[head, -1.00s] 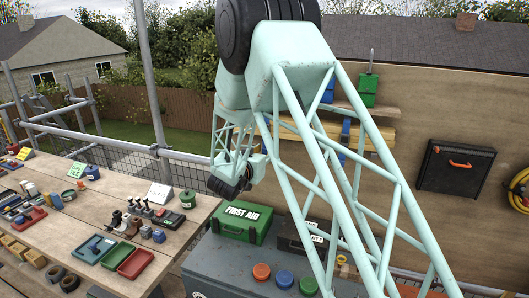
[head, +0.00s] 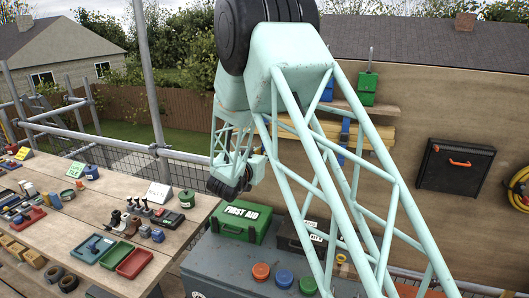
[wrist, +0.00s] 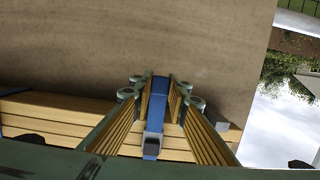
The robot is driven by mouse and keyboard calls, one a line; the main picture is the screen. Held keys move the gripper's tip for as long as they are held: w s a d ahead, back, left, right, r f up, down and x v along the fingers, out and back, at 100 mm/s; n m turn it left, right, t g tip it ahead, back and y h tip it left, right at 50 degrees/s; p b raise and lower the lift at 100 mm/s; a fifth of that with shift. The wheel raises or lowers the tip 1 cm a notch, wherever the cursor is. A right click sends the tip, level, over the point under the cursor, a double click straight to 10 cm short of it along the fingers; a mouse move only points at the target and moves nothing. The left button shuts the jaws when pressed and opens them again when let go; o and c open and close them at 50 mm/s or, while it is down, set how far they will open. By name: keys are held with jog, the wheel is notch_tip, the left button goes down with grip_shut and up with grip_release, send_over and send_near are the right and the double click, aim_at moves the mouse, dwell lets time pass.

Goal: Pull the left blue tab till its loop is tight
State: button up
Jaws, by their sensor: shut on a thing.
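In the wrist view my gripper (wrist: 160,94) has its two ribbed fingers on either side of a blue strap tab (wrist: 158,108), shut on it. A small dark buckle (wrist: 152,143) shows on the strap nearer the camera. The strap crosses a bundle of yellow timber battens (wrist: 60,118), near one end. Whether its loop is tight or slack I cannot tell. The battens (head: 381,133) also show in the head view, with another blue strap (head: 345,136) around them. My own arm hides my gripper in the head view.
A plywood board (head: 440,115) stands behind the battens. A black case (head: 456,166) hangs at right. Below are a grey chest (head: 225,262) and a green first aid box (head: 241,221). A wooden bench (head: 75,217) with several items is at left.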

jog(key=shift+f+b, duration=1.55)
jog(key=shift+f, duration=0.8)
jog(key=o, duration=0.9)
jog(key=shift+o, duration=0.4)
jog(key=o, duration=0.4)
jog(key=shift+s, duration=0.15)
jog(key=shift+f+b+v, duration=0.2)
jog(key=shift+b+v, duration=0.15)
jog(key=shift+v, duration=1.05)
jog(key=shift+f+b+v, duration=0.25)
jog(key=shift+b+v, duration=0.1)
jog(key=shift+v, duration=1.1)
jog(key=shift+r, duration=0.15)
